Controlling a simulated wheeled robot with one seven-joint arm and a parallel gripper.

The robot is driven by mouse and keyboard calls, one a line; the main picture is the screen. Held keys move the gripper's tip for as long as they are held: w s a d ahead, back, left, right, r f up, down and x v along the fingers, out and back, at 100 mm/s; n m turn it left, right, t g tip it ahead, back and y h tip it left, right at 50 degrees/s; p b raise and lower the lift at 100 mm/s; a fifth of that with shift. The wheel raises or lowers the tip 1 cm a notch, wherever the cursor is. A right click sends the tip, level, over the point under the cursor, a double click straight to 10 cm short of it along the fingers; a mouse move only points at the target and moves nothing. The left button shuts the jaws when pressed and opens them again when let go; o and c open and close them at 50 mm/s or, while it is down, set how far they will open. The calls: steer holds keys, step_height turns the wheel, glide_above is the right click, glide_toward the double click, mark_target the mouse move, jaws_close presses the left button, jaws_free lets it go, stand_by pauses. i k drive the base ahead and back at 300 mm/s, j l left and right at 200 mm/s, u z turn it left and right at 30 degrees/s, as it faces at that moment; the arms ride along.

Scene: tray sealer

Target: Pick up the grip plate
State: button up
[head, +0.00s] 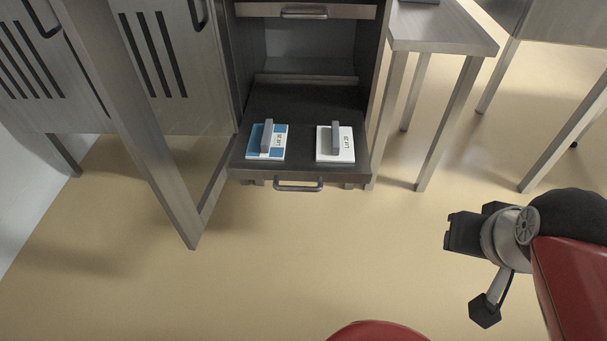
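Two plates with upright grey grips lie side by side on a dark pulled-out shelf (302,163). The left plate (275,152) is blue and white with a small printed lot label. The right plate (346,152) is white with a similar label. Which one the task means by the grip plate I cannot tell. My gripper (450,232) is black and hangs over the floor at the lower right, well apart from both plates. It is seen from above, and its finger gap is not clear. No object shows in it.
The shelf has a front handle (298,187); a closed drawer (300,12) is above it. A metal table (440,28) is to the right. The floor in front is clear.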

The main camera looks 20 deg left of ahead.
mark_target(335, 143)
steer(key=i+j+u, duration=0.2)
steer(key=u, duration=0.3)
steer(key=i+j+u, duration=0.3)
steer(key=u, duration=0.2)
